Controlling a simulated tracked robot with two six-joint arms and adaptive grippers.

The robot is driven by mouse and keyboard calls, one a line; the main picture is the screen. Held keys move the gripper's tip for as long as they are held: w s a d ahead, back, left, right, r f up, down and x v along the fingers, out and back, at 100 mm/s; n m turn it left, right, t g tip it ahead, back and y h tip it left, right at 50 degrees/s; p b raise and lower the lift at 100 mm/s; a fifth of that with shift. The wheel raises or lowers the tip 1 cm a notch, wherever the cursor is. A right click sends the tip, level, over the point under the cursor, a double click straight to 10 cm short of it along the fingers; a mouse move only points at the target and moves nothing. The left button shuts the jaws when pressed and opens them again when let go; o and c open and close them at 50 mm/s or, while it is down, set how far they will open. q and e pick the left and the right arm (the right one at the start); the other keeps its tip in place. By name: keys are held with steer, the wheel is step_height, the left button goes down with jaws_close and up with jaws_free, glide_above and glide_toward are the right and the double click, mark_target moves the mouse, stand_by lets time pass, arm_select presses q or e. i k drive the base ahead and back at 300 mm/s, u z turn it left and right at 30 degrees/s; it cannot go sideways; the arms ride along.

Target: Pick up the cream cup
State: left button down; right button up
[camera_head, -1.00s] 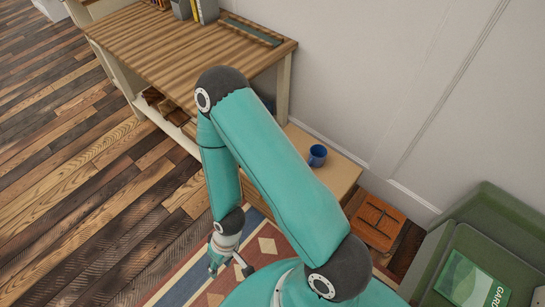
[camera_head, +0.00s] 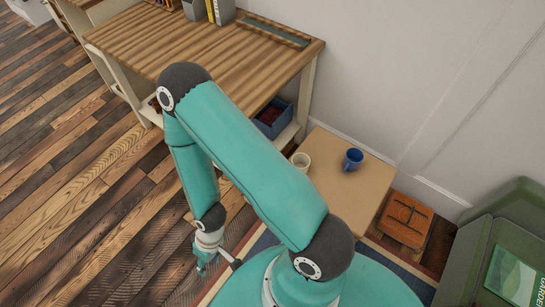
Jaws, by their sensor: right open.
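The cream cup (camera_head: 300,161) stands on a small wooden side table (camera_head: 362,196), partly hidden behind my right arm. A blue cup (camera_head: 353,159) stands to its right on the same table. My right gripper (camera_head: 218,267) hangs low over the floor and rug, below and left of the cream cup in the picture, well apart from it. Its fingers are spread and nothing shows between them. My left gripper is not in view.
A wooden desk (camera_head: 190,48) with books and a lower shelf holding a blue bin (camera_head: 272,120) stands at the back left. The plank floor at left is clear.

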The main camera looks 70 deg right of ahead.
mark_target(302, 161)
steer(key=u, duration=0.1)
steer(key=i, duration=1.1)
steer(key=z, duration=2.25)
steer(key=k, duration=0.35)
steer(key=z, duration=0.6)
steer(key=i, duration=0.85)
steer(key=u, duration=0.4)
